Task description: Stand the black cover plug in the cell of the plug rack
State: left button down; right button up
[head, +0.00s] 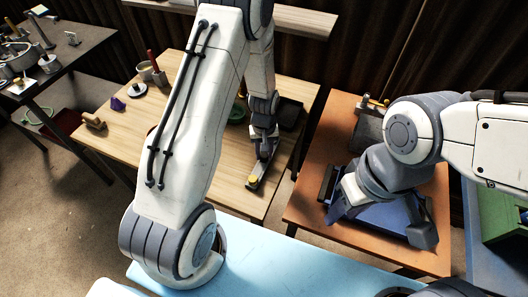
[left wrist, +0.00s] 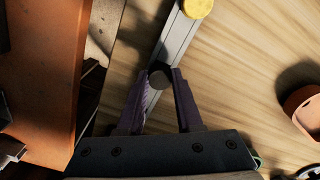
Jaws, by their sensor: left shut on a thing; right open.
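The black cover plug (left wrist: 160,77) shows as a dark round piece between the purple fingertips of my left gripper (left wrist: 164,76) in the left wrist view. My left gripper (head: 264,152) is shut on it over the wooden table. A long narrow grey bar, which looks like the plug rack (left wrist: 178,42), runs under the plug, with a round yellow piece (left wrist: 198,7) at its far end. The rack (head: 257,176) also shows below the gripper in the head view. I cannot tell whether the plug is in a cell or above it. My right gripper (head: 342,207) is open over the orange-brown table.
The wooden table (head: 205,80) carries a dark tray (head: 291,115), a green bowl (head: 238,112) and smaller items at its far left. A blue tray (head: 385,222) lies under my right arm. A brown pot (left wrist: 302,110) stands right of the rack. Wood left of the rack is mostly clear.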

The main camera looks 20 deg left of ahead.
aim_at(264, 155)
pick_arm(q)
jog(key=shift+f, duration=0.45)
dwell(0.8)
jog(key=c, duration=0.5)
grip_release()
jog(key=shift+r, duration=0.1)
notch_tip(264, 155, up, 10)
jog(key=b, duration=0.2)
jog(key=s+d+r+m, duration=0.5)
jog(key=s+d+r, duration=0.25)
jog(key=d, duration=0.25)
jog(key=s+d+r+m, duration=0.2)
jog(key=s+r+m, duration=0.1)
jog(key=s, duration=0.5)
jog(key=s+d+r+m+h, duration=0.1)
jog(key=s+d+r+m, duration=0.1)
jog(key=s+m, duration=0.3)
jog(key=s+r, duration=0.1)
jog(key=s, duration=0.2)
jog(key=shift+r, duration=0.2)
